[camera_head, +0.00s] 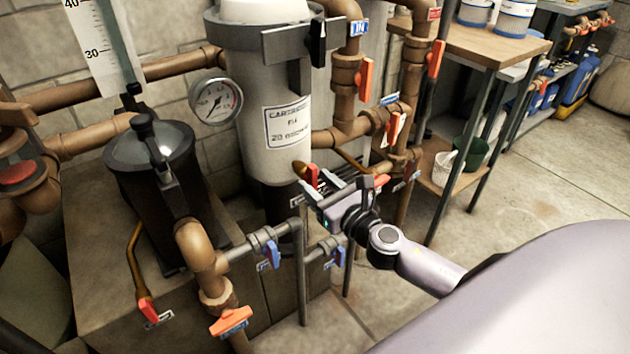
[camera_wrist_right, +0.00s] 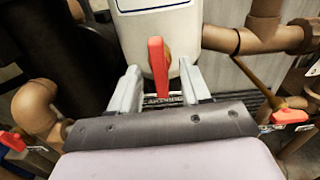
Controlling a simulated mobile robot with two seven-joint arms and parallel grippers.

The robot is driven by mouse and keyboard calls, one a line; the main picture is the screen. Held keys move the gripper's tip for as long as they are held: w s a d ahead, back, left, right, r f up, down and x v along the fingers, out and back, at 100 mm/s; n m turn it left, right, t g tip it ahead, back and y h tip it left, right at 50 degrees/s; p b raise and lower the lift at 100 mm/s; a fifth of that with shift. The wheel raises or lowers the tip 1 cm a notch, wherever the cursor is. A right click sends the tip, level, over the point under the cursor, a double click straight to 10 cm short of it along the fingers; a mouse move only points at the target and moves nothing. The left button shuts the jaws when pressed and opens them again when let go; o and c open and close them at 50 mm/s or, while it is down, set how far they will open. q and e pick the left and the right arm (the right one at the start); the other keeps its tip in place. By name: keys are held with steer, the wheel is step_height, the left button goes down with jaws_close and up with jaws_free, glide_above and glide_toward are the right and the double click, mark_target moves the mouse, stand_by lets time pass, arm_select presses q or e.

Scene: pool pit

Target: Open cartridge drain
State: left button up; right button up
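The cartridge filter (camera_head: 265,85) is a tall grey cylinder with a white label; its lower body also shows in the right wrist view (camera_wrist_right: 215,30). A small red valve handle (camera_head: 312,176) sits low on its front beside a brass fitting (camera_head: 300,168). In the right wrist view the red handle (camera_wrist_right: 157,60) stands upright. My right gripper (camera_head: 317,181) is open at the handle. In the right wrist view its two fingers (camera_wrist_right: 159,82) lie either side of the handle, with visible gaps. The label below the handle is partly hidden. My left gripper is out of view.
A brass pipe with another red handle (camera_wrist_right: 290,117) is right of the gripper. Blue-handled valves (camera_head: 268,255) and grey pipes stand below. A black strainer pot (camera_head: 155,190) is at left, a wooden table (camera_head: 480,45) at right. The floor at right (camera_head: 540,200) is clear.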

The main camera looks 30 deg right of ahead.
stand_by(0.3)
steer(key=s, duration=0.7)
steer(key=shift+d+b, duration=0.25)
steer(key=shift+b, duration=0.15)
